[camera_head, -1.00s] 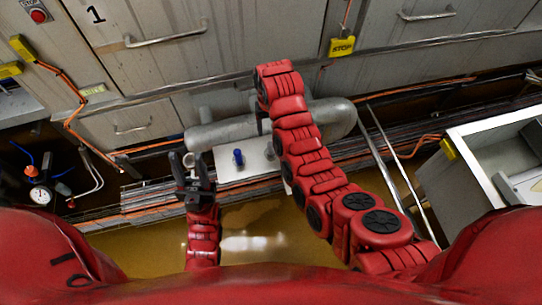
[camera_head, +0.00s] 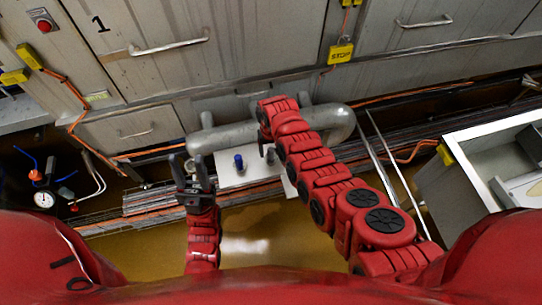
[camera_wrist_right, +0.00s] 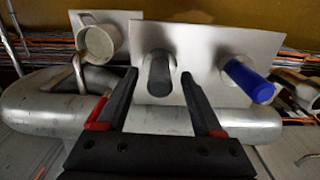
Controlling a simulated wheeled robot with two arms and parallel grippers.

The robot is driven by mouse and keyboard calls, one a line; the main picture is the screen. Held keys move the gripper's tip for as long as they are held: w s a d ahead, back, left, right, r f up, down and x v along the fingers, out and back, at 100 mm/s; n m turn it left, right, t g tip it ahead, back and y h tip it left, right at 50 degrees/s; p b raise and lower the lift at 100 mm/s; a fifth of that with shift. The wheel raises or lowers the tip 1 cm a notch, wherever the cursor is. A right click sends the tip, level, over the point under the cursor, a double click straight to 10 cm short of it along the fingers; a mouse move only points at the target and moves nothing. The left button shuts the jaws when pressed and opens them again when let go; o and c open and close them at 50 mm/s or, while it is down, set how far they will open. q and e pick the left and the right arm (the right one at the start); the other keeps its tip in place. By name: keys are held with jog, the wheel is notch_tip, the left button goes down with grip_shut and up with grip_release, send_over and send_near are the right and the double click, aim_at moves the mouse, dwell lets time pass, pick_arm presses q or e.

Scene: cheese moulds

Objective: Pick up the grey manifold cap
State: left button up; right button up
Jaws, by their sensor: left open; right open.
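The grey manifold cap (camera_wrist_right: 159,76) is a dark grey cylinder on a white plate (camera_wrist_right: 205,52) in the right wrist view. My right gripper (camera_wrist_right: 158,80) is open, with one finger on each side of the cap in the picture. I cannot tell whether either finger touches it. In the head view my right gripper (camera_head: 266,150) is beside the plate (camera_head: 228,180), partly hidden by its own arm. A blue cap (camera_head: 238,161) stands on the plate; it also shows in the wrist view (camera_wrist_right: 248,82). My left gripper (camera_head: 192,172) is open and empty, left of the plate.
A thick grey pipe (camera_head: 225,136) runs behind the plate. A pale grey round fitting (camera_wrist_right: 98,44) sits left of the cap in the wrist view. A gauge (camera_head: 44,199) and cables are at left, and a white open box (camera_head: 470,140) is at right.

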grip_shut()
dwell(0.4)
dwell(0.4)
